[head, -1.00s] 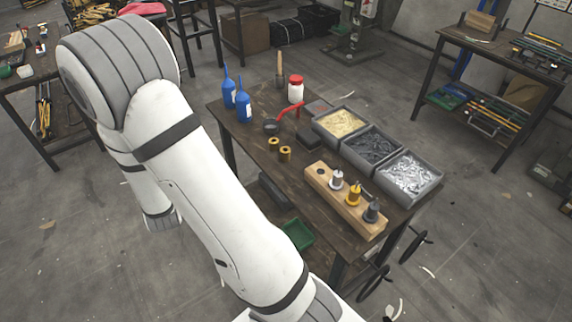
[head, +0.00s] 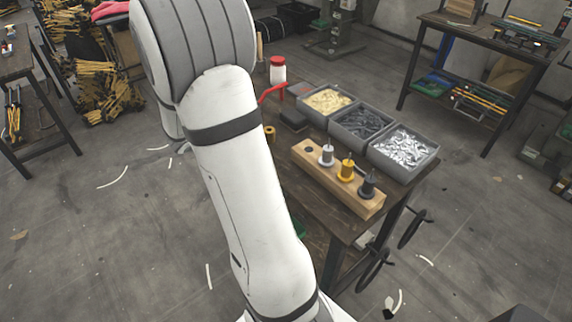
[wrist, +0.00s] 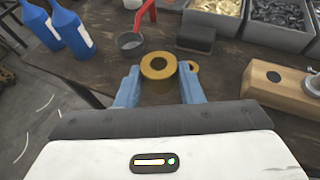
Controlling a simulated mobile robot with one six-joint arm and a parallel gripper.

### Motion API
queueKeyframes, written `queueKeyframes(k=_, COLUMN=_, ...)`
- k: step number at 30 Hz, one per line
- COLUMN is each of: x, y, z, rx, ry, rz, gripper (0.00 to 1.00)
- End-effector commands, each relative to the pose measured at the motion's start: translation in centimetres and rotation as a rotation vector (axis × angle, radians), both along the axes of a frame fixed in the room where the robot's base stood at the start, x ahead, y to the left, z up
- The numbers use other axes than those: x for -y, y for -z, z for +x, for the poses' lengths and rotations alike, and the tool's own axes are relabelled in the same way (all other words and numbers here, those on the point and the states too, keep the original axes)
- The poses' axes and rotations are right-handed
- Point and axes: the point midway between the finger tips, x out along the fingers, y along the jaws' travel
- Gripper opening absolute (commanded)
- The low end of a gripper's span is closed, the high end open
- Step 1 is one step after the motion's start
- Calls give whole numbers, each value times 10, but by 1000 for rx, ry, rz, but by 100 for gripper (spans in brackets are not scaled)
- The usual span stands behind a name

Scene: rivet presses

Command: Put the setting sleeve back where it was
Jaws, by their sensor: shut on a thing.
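My gripper (wrist: 158,93) shows in the wrist view, its two blue fingers shut on a brass-coloured setting sleeve (wrist: 158,67). The sleeve is ring-shaped from above, with a dark centre hole, and is above the table. A wooden block (head: 313,172) stands on the table in the head view, with one empty round hole (head: 309,149) at its far left end. Silver (head: 327,156), yellow (head: 347,171) and dark (head: 367,185) pieces stand upright in it. The empty hole (wrist: 274,76) also shows in the wrist view, right of my gripper. My arm hides the gripper in the head view.
Grey bins (head: 402,152) of small parts line the back. A red-capped jar (head: 278,72) stands near them.

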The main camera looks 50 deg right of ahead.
Motion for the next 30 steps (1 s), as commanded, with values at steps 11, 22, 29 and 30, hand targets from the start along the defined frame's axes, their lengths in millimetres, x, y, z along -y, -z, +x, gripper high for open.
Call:
queueKeyframes(k=11, x=85, y=22, z=-84, rx=-2, ry=422, rz=-1, gripper=2)
queueKeyframes(k=22, x=86, y=78, z=-86, rx=-3, ry=433, rz=-1, gripper=2)
queueKeyframes(k=29, x=86, y=100, z=-86, rx=-6, ry=431, rz=-1, gripper=2)
queueKeyframes(k=30, x=86, y=107, z=-86, rx=-6, ry=431, rz=-1, gripper=2)
